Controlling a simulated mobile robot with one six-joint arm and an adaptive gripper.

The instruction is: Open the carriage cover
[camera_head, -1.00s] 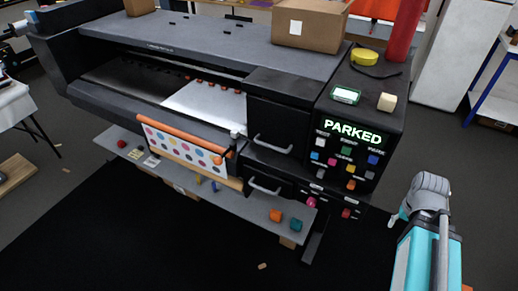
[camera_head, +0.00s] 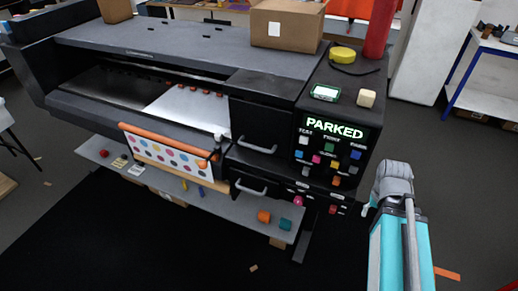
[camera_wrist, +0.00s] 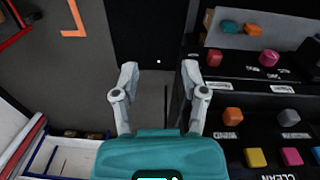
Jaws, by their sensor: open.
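The wide dark printer (camera_head: 190,40) has a black carriage cover (camera_head: 262,122) at the right end of its front, with a grey bar handle (camera_head: 257,147) along its lower edge. The cover appears closed. A second bar handle (camera_head: 250,189) sits on a black panel below. My gripper is to the right of the printer's control panel, apart from the cover; in the head view its fingers are mostly hidden by my arm. In the wrist view my gripper (camera_wrist: 159,78) is open, with nothing between its fingers. The cover is not visible there.
The control panel (camera_head: 334,150) reads PARKED and carries several coloured buttons. A cardboard box (camera_head: 286,24), a yellow roll (camera_head: 342,54) and a red cylinder (camera_head: 379,28) stand on top. A low shelf (camera_head: 230,201) juts out in front. The floor at the right is largely clear.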

